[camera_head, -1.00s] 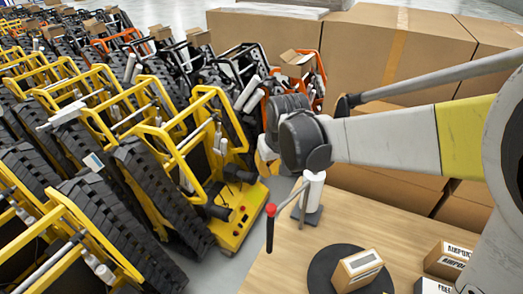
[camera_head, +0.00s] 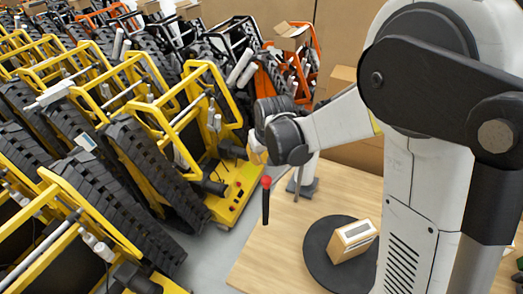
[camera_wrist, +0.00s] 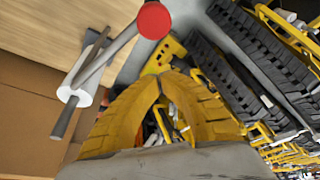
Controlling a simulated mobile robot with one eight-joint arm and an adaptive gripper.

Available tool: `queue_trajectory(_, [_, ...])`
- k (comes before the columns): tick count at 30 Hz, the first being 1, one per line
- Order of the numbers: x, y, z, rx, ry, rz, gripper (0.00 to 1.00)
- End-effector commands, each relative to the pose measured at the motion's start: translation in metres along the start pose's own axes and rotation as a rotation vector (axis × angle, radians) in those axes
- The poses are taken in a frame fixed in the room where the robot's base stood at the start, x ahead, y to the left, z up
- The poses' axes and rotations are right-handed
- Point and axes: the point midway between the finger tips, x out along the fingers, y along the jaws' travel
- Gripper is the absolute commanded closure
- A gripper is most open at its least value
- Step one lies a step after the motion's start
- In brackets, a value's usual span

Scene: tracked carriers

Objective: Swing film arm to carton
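The film arm is a grey bar with a red knob (camera_head: 266,182) and a dark grip hanging below it. It reaches out from a white film roll (camera_head: 303,170) on a post, partly hidden by my gripper. The wrist view shows the knob (camera_wrist: 154,20), the bar (camera_wrist: 106,60) and the roll (camera_wrist: 77,96). The carton (camera_head: 354,240) sits on a dark round turntable (camera_head: 316,262), apart from the film arm. My gripper (camera_head: 258,154) is above and beside the knob, not visibly touching it. In the wrist view its yellow fingertips (camera_wrist: 160,76) meet with nothing visible between them.
The turntable stands on a wooden table (camera_head: 262,262). Yellow tracked carriers (camera_head: 226,200) crowd the left, close to the table edge. Large cardboard boxes (camera_head: 350,35) stand behind. My own arm covers much of the right side.

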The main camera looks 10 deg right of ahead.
Motion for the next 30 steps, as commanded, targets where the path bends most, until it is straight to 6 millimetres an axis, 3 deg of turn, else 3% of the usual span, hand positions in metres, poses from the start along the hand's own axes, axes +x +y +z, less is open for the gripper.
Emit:
queue_trajectory(3, [-0.007,0.0,0.02,0.0,-0.001,0.0,1.0])
queue_trajectory(7, [-0.01,0.0,0.03,0.0,-0.001,0.0,1.0])
queue_trajectory(30, [-0.014,0.004,0.043,-0.052,-0.001,-0.019,1.0])
